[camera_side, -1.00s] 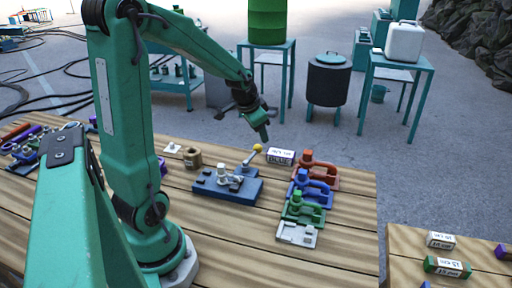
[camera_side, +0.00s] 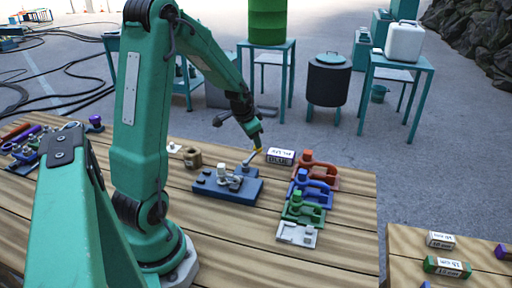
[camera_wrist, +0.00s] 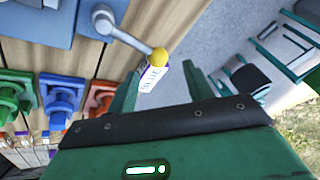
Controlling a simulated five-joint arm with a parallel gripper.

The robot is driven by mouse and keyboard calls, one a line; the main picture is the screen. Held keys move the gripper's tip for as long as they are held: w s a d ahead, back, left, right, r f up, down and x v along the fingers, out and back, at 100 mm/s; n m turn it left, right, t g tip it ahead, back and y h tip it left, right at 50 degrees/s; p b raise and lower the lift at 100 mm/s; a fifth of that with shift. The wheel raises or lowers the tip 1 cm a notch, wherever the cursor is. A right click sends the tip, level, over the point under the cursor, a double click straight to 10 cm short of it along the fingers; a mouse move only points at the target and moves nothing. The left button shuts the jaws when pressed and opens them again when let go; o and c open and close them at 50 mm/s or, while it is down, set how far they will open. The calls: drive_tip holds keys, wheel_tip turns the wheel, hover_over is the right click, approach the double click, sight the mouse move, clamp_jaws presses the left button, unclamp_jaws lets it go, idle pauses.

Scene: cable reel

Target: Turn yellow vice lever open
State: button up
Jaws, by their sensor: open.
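The vice (camera_side: 228,186) is a blue-grey block on the wooden bench in the side view, with a grey lever rod (camera_side: 247,162) rising up and to the right. The lever's yellow ball knob (camera_wrist: 159,56) shows clearly in the wrist view, between my fingers. My gripper (camera_side: 257,143) is at the knob and mostly covers it in the side view. In the wrist view my gripper (camera_wrist: 162,85) has its two green fingers apart, one on each side of the knob, with gaps beside it. I cannot tell exactly how deep the knob lies between them.
A box labelled BLUE (camera_side: 280,156) stands just behind the knob. Red (camera_side: 318,174), blue (camera_side: 312,190) and green (camera_side: 303,207) clamp-like fixtures and a pale plate (camera_side: 297,234) line the right of the vice. A brown nut-like piece (camera_side: 193,157) sits to the left.

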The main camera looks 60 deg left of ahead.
sight(252, 157)
drive_tip(key=shift+x, duration=3)
drive_tip(key=shift+w+d, duration=0.15)
clamp_jaws()
